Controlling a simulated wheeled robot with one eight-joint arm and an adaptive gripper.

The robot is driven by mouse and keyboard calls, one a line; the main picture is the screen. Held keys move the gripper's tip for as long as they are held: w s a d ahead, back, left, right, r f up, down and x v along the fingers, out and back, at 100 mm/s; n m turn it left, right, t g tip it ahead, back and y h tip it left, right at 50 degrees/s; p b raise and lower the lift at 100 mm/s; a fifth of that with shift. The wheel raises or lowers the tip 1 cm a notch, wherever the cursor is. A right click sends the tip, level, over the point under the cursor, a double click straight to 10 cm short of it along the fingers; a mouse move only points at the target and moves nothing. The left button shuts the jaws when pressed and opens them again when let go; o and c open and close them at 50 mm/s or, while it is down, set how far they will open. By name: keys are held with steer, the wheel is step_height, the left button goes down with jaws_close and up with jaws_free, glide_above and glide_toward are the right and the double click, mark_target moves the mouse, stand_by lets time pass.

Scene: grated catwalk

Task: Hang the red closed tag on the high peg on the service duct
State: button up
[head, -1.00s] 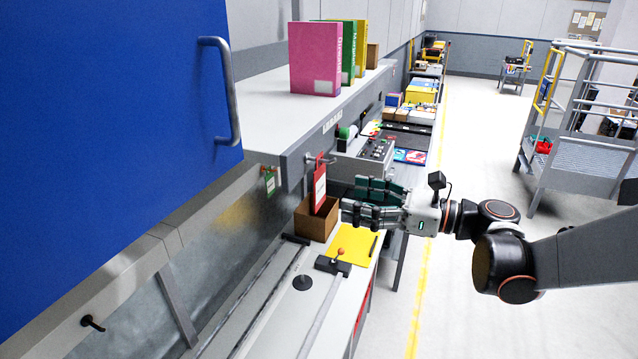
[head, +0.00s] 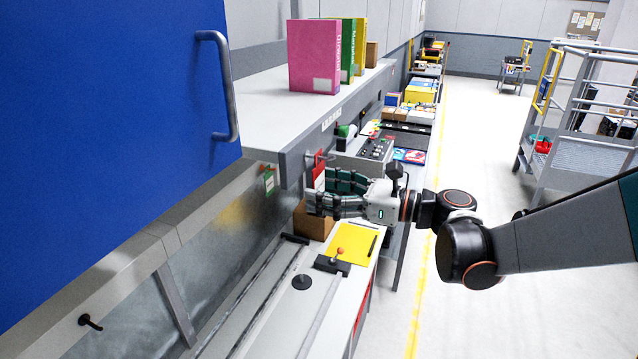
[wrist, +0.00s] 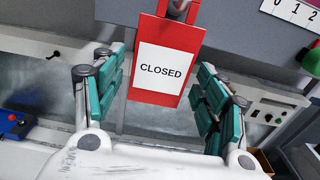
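The red tag (head: 319,165) hangs at the edge of the grey overhead shelf, from a small metal peg (head: 328,156). In the wrist view the red tag (wrist: 143,96) faces me with a white CLOSED panel, its top at a metal fitting. My gripper (head: 322,190) is open at the tag, hiding its lower part in the head view. In the wrist view my gripper (wrist: 160,80) has teal-padded fingers on both sides of the tag, with visible gaps. A black peg (head: 90,321) sticks out of the metal duct panel (head: 130,318) at lower left.
Below are a cardboard box (head: 312,222), a yellow sheet (head: 352,243) and an orange-knobbed lever (head: 338,263).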

steer(key=c, duration=0.7)
steer(key=shift+r, duration=0.35)
steer(key=shift+s+d, duration=0.15)
steer(key=shift+d, duration=0.25)
steer(key=shift+s+d, duration=0.15)
steer(key=shift+d, duration=0.15)
steer(key=shift+d, duration=0.1)
steer(key=shift+s+d+r, duration=0.1)
steer(key=shift+d+r, duration=0.05)
steer(key=shift+d, duration=0.15)
steer(key=shift+s+d+r, duration=0.2)
steer(key=shift+d+r, duration=0.1)
steer(key=shift+d, duration=0.25)
steer(key=shift+d, duration=0.1)
